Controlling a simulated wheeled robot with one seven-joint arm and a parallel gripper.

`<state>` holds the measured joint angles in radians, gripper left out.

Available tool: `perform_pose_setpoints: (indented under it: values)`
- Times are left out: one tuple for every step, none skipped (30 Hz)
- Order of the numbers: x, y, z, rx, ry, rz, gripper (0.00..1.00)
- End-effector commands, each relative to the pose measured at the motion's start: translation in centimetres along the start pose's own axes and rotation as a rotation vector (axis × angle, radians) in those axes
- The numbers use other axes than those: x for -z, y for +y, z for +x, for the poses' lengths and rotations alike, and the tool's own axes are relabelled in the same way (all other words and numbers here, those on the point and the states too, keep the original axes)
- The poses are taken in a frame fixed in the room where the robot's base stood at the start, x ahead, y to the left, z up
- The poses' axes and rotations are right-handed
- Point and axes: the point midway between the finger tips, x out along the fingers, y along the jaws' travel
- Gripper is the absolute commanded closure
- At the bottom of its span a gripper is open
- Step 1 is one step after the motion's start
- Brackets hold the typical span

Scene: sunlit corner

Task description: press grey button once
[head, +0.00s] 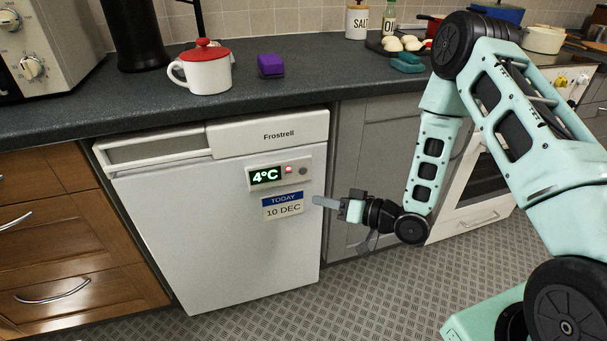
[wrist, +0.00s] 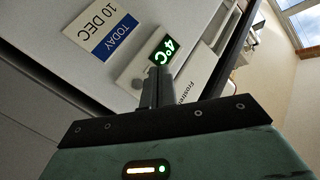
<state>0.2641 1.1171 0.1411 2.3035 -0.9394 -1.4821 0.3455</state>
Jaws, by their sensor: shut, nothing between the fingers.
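The grey button (head: 303,170) is a small round knob at the right end of the control panel (head: 267,183) on the white Frostrell fridge (head: 215,235). Left of it are a lit red light (head: 288,169) and a green display (head: 265,176) reading 4°C. My gripper (head: 318,201) is shut and empty, its fingers pointing left, below and slightly right of the button. A gap to the fridge front cannot be judged. In the wrist view, my fingertips (wrist: 158,71) overlap part of the panel, beside the display (wrist: 163,50); the button (wrist: 137,84) shows left of the fingers.
A date card (head: 283,206) reading 10 DEC is on the fridge door, below the panel. A red-lidded white mug (head: 207,72) and a purple block (head: 271,66) stand on the dark counter (head: 130,103) above. Wooden drawers (head: 75,250) are left. The floor in front is clear.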

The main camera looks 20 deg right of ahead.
Motion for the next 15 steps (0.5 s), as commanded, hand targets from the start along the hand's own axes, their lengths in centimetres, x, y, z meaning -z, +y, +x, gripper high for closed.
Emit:
perform_pose_setpoints:
  values:
    - [0.0, 0.0, 0.0, 0.0, 0.0, -0.001, 1.0]
    - [0.0, 0.0, 0.0, 0.0, -0.001, -0.001, 1.0]
    - [0.0, 0.0, 0.0, -0.001, -0.001, -0.001, 1.0]
    - [0.0, 0.0, 0.0, -0.001, -0.001, -0.001, 1.0]
    - [0.0, 0.0, 0.1, -0.001, -0.001, -0.001, 1.0]
    - [0.1, 0.0, 0.1, -0.001, -0.001, -0.002, 1.0]
    - [0.1, 0.1, 0.2, -0.001, -0.001, -0.002, 1.0]
    - [0.2, 0.2, 0.3, -0.001, -0.001, -0.002, 1.0]
    - [0.3, 0.3, 0.5, -0.001, -0.002, -0.003, 1.0]
    - [0.4, 0.4, 0.6, -0.001, -0.002, -0.004, 1.0]
    - [0.5, 0.6, 0.8, -0.001, -0.002, -0.004, 1.0]
    - [0.8, 0.8, 1.1, -0.001, -0.001, -0.004, 1.0]
    - [1.0, 1.0, 1.4, 0.0, -0.001, -0.005, 1.0]
    - [1.2, 1.2, 1.7, 0.0, -0.001, -0.005, 1.0]
    - [1.5, 1.5, 2.1, -0.001, -0.001, -0.005, 1.0]
